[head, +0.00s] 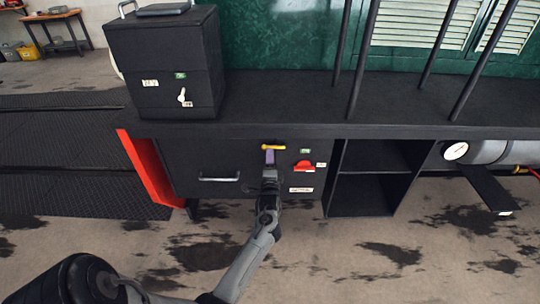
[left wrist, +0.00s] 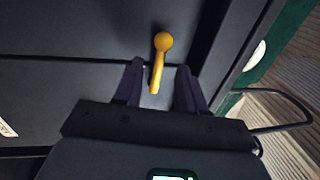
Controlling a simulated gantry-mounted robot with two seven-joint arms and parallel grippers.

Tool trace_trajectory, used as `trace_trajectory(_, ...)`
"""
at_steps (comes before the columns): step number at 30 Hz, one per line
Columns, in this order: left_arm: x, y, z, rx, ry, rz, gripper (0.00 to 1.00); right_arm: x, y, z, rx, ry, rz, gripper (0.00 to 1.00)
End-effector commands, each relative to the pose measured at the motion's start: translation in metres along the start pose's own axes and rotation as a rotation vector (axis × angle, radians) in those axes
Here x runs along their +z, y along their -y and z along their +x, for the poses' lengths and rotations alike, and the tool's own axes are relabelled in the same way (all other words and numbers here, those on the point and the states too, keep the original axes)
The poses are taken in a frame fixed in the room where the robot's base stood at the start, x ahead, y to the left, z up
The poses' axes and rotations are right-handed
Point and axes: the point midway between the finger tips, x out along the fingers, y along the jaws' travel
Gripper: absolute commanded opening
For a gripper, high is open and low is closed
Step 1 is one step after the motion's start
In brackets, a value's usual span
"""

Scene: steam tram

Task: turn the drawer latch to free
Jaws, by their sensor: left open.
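The drawer (head: 240,160) is a dark front panel under the black bench, with a pale bar handle (head: 218,179) at its left. A yellow latch lever (head: 274,147) sits near the top of the panel and looks roughly level in the head view. My left gripper (head: 269,158) is at the lever. In the left wrist view, the yellow lever (left wrist: 161,52) has a round knob, and its thin end reaches between the two open fingers of my left gripper (left wrist: 160,80). I cannot tell whether a finger touches it. My right gripper is out of view.
A red lever (head: 304,166) and small labels are right of the latch. An open shelf (head: 370,180) and a pressure gauge (head: 455,151) lie farther right. A black box (head: 165,65) stands on the bench (head: 285,100). The floor in front is clear.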

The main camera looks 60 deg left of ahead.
Motion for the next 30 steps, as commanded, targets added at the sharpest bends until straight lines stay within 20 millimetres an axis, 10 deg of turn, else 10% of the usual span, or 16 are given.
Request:
trace_trajectory(20,0.000,0.000,0.034,0.000,0.000,0.000,0.40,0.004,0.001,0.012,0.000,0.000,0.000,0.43)
trace_trajectory(30,0.001,0.000,0.034,0.000,0.001,0.001,0.00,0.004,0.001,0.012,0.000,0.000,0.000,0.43)
